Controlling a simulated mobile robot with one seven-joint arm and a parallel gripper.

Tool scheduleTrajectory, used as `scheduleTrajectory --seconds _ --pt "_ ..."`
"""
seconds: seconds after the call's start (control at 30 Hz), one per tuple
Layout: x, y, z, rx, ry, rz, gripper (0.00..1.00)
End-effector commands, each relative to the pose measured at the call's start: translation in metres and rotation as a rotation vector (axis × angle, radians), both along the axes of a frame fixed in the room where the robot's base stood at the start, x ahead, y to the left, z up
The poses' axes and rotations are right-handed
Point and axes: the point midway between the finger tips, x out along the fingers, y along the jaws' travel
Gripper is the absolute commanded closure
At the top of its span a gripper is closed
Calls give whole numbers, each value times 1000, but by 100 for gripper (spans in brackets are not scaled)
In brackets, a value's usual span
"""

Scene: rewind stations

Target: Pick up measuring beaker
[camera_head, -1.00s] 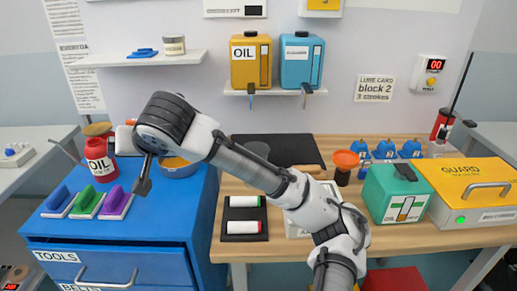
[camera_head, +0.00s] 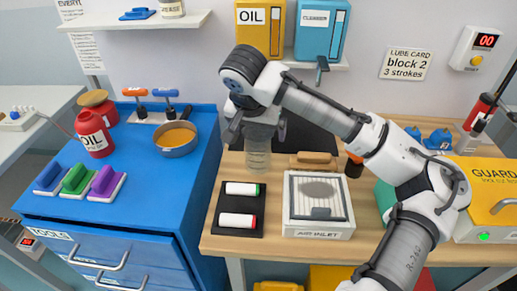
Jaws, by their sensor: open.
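The measuring beaker (camera_head: 257,157) is a clear, greyish vessel standing upright on the wooden table, at the front edge of a black mat. My gripper (camera_head: 254,127) is open above it, fingers pointing down, one on each side of its upper part in the picture. The fingers hide some of the beaker's top, and I cannot tell whether they touch it.
A black tray (camera_head: 216,220) with two white rollers lies in front of the beaker. An air inlet box (camera_head: 318,207) and a wooden-handled brush (camera_head: 313,160) are to the right.

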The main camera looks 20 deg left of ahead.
Motion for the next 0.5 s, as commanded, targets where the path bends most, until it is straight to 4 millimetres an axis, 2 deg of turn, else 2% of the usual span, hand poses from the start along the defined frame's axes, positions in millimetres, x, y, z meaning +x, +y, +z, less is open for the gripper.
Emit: scheduleTrajectory --seconds 0.27,0.5 --pt "9 3 -17 -1 0 2 6" --pt "25 8 -47 -1 -1 0 6"
